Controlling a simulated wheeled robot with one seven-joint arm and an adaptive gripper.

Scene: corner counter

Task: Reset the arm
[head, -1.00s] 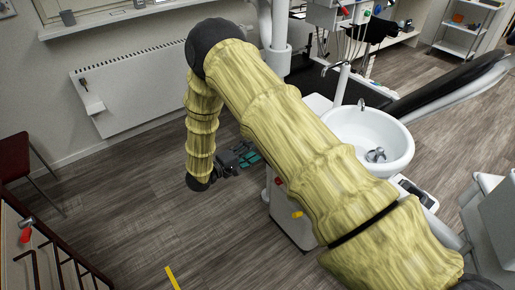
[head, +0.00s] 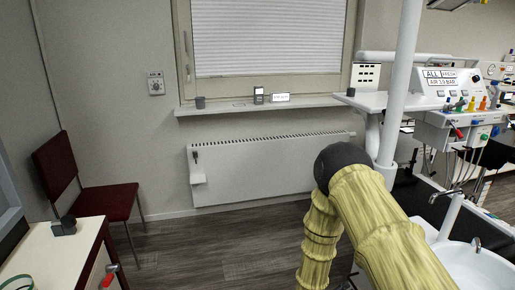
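My arm (head: 375,235) enters from the bottom right of the head view. It has yellow, bamboo-like links and a dark round joint at its bend. The arm rises to that bend and folds down on its left side. My gripper is out of view below the bottom edge, so its fingers cannot be seen.
A white basin (head: 470,268) and a dental unit (head: 450,100) stand right of the arm. A radiator (head: 265,168) hangs under a window sill (head: 260,104) behind. A dark red chair (head: 100,203) and a cabinet (head: 60,255) are at left. Floor between is clear.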

